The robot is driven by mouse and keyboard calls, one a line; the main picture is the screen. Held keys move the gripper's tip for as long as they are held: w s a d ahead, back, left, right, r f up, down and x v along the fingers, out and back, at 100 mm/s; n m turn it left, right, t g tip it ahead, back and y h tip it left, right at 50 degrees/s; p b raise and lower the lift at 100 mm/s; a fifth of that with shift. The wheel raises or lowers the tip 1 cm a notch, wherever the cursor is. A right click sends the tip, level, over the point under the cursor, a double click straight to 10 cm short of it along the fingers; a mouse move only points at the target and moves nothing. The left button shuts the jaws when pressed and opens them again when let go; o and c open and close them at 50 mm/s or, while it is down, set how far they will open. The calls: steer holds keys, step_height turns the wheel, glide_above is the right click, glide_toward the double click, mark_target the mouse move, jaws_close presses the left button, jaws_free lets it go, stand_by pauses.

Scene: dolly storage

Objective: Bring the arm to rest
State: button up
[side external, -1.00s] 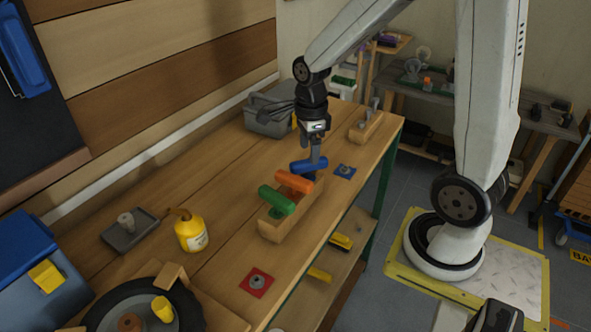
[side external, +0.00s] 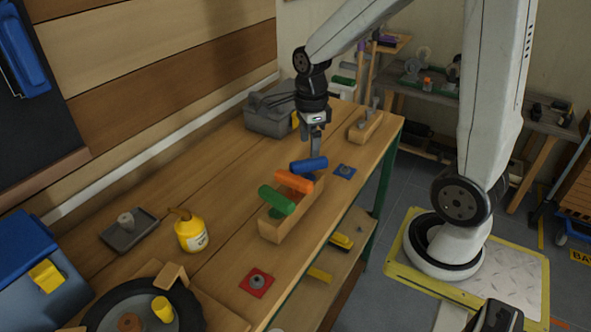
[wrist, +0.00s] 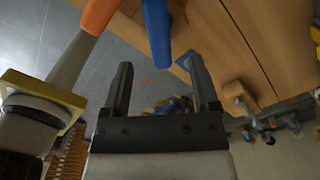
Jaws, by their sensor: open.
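My gripper (side external: 316,149) is above the workbench, just over the blue-handled tool (side external: 309,165) in the wooden holder. In the wrist view my gripper (wrist: 161,82) has its two fingers apart with nothing between them. The blue handle (wrist: 157,30) shows beyond the fingertips there. The wooden holder (side external: 272,227) also carries an orange-handled tool (side external: 294,181) and a green-handled tool (side external: 277,199). The orange handle (wrist: 98,15) shows at the top left of the wrist view.
A blue square plate (side external: 344,172) and a red square plate (side external: 257,282) lie on the bench. A yellow bottle (side external: 191,234), a grey tray (side external: 130,236) and a grey toolbox (side external: 268,122) stand around. A wooden block (side external: 366,127) is near the far end.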

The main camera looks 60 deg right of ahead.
mark_target(309, 161)
steer(key=shift+f, duration=3.8)
steer(key=shift+r, duration=0.2)
steer(key=shift+r, duration=3.65)
steer(key=shift+f, duration=3.7)
steer(key=shift+r, duration=1.7)
